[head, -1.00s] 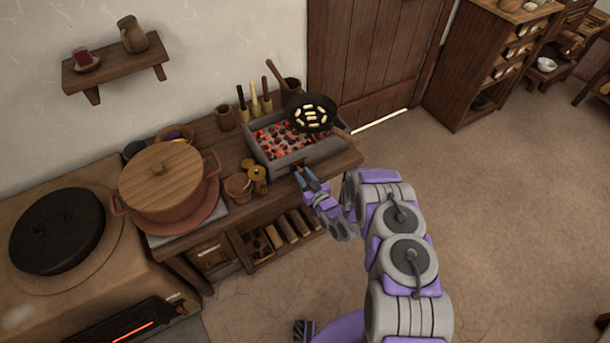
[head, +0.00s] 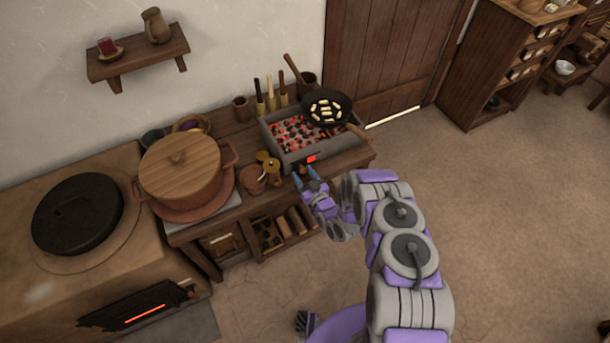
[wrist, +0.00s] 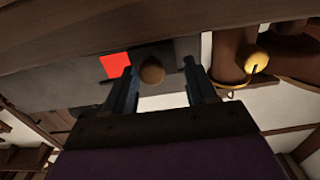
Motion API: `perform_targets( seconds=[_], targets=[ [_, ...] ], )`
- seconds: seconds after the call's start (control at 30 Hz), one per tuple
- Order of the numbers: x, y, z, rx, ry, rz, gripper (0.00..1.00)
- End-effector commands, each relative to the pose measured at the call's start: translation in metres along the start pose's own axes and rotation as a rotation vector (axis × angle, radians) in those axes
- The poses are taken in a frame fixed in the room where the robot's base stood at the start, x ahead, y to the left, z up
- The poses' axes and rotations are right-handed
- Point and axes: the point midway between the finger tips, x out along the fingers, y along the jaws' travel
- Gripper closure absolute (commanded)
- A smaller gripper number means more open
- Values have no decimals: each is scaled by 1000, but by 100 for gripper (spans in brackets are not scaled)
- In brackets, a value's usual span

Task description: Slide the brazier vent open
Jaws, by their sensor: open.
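The grey brazier (head: 291,157) stands on the wooden bench with glowing coals inside. A bright red opening (head: 311,158) shows in its front wall, and also in the wrist view (wrist: 115,66). Beside this opening, the wrist view shows the dark vent plate (wrist: 168,52) with a round wooden knob (wrist: 152,74). My gripper (head: 305,173) is at the brazier's front, left of the opening. In the wrist view its fingers (wrist: 162,65) are apart, with the knob between them, closer to the left finger. I cannot tell whether either finger touches it.
Small brass and clay vessels (head: 272,166) stand close left of my gripper. A large lidded pot (head: 182,180) is farther left. The floor (head: 510,220) at right is clear.

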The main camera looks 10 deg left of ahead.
Motion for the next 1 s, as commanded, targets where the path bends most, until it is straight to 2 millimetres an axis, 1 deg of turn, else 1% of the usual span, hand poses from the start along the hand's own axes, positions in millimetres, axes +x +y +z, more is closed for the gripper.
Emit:
perform_targets(
  seconds=[0.17,0.27,0.37,0.8,1.0],
  targets=[
    [-3,2,0,2,-1,3,44],
    [-12,3,0,4,-3,3,44],
    [-27,4,-1,4,-2,6,44],
    [-122,0,1,3,-6,6,44],
    [-152,-1,2,2,-6,5,44]
  ],
)
